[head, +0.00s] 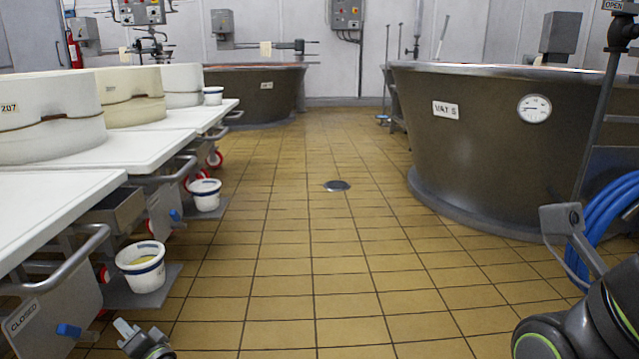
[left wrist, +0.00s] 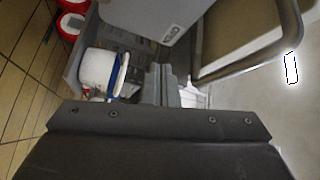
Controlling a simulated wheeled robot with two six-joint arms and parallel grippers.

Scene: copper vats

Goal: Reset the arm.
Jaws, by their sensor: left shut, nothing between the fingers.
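My left gripper (head: 127,328) is low at the left of the head view, beside the front press table's end and near the front bucket (head: 141,266). In the left wrist view its two grey fingers (left wrist: 166,86) are together with nothing between them. A white bucket with a blue band (left wrist: 98,70) shows left of the fingers there; I cannot tell any contact.
White tables (head: 60,210) with metal rails line the left, carrying large round moulds (head: 45,105). Another bucket (head: 204,194) stands on a low shelf. A large vat (head: 490,140) and blue hose (head: 610,215) are right. The tiled floor (head: 330,260) between is clear.

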